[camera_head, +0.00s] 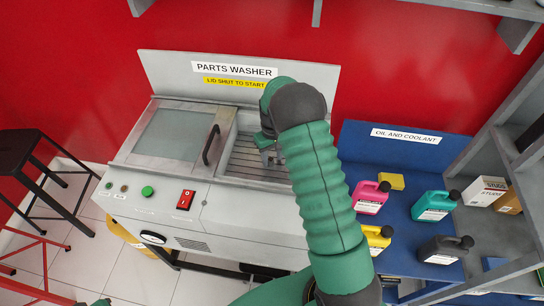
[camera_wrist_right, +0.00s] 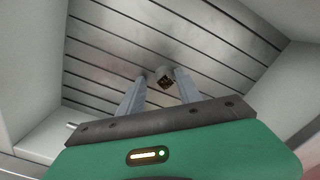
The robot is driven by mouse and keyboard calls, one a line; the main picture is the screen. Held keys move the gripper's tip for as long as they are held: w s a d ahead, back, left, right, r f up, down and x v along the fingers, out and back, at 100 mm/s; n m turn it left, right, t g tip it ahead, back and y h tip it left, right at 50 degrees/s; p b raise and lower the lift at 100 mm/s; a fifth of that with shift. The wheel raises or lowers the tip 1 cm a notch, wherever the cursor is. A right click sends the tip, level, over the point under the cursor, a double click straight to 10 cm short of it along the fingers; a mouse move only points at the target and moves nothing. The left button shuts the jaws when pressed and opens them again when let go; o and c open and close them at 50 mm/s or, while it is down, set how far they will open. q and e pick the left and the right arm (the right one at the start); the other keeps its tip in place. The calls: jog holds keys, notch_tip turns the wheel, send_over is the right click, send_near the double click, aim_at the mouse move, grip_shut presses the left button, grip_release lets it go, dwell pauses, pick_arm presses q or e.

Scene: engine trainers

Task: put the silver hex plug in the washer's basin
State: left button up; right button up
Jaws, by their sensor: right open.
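The parts washer (camera_head: 250,215) stands at the left centre of the head view. Its windowed lid (camera_head: 172,133) is slid to the left, so the slatted basin (camera_head: 243,160) on the right is uncovered. My right gripper (camera_head: 273,158) is down in the basin, partly hidden by my own arm. In the right wrist view its two fingers (camera_wrist_right: 158,82) are apart. The small silver hex plug (camera_wrist_right: 164,76), with a dark socket, shows at the fingertips against the basin slats (camera_wrist_right: 110,45). The fingers do not close on it. My left gripper is not in view.
The washer's front has a green button (camera_head: 147,191) and a red switch (camera_head: 186,200). A blue oil and coolant bench (camera_head: 395,200) with several bottles stands right of my arm. A grey shelf (camera_head: 500,150) is at far right, a black stool (camera_head: 35,165) at far left.

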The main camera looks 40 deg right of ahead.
aim_at(271, 159)
jog(key=shift+a, duration=0.1)
jog(key=shift+a+r, duration=0.1)
jog(key=shift+r, duration=0.15)
notch_tip(271, 159, up, 12)
jog(key=shift+p, duration=0.35)
dwell(0.9)
